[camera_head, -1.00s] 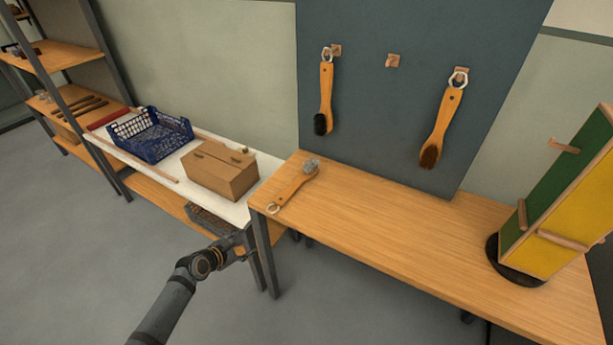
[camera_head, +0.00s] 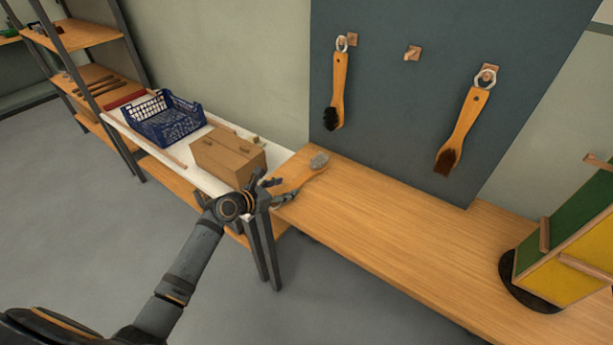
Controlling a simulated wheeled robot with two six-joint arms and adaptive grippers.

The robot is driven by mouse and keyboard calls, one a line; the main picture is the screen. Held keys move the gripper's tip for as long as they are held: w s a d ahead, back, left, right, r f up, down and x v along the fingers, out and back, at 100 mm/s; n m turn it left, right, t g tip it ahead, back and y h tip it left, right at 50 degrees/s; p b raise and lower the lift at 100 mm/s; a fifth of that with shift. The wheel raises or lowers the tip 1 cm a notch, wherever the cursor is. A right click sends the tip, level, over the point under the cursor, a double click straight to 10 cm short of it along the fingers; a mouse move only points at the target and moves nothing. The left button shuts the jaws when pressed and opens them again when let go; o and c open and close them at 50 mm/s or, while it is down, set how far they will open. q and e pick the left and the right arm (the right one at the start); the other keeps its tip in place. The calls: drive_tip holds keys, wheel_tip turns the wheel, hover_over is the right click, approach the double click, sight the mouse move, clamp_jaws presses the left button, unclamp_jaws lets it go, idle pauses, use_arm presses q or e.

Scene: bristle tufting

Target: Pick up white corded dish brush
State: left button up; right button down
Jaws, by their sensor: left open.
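The dish brush (camera_head: 300,178) lies on the left end of the wooden table. It has a wooden handle and a tuft of pale grey-white bristles pointing away to the upper right. Its handle end, where the white ring showed before, is now hidden behind my left gripper (camera_head: 286,189). The left gripper is open, with its fingers spread at the handle end of the brush. I cannot tell whether the fingers touch the handle. My right gripper is not in view.
Two dark-bristled brushes hang on the grey board, one at its left (camera_head: 338,85) and one at its right (camera_head: 463,130). A cardboard box (camera_head: 225,160) and a blue crate (camera_head: 172,127) stand on the white table. A green-yellow stand (camera_head: 570,270) is at right. The middle tabletop is clear.

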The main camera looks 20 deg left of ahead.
sight(302, 179)
use_arm(q)
drive_tip(key=shift+x, duration=0.9)
drive_tip(key=shift+w+d+f, duration=0.15)
drive_tip(key=shift+w, duration=0.15)
drive_tip(key=shift+w+d, duration=0.1)
drive_tip(key=shift+w, duration=0.2)
drive_tip(key=x, duration=0.4)
drive_tip(key=shift+w+d+b, duration=0.1)
drive_tip(key=shift+w+b, duration=0.25)
drive_tip(key=shift+s, duration=0.1)
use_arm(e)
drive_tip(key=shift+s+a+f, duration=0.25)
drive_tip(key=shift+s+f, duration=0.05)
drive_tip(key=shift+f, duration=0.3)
use_arm(q)
drive_tip(key=shift+c, duration=0.9)
clamp_jaws()
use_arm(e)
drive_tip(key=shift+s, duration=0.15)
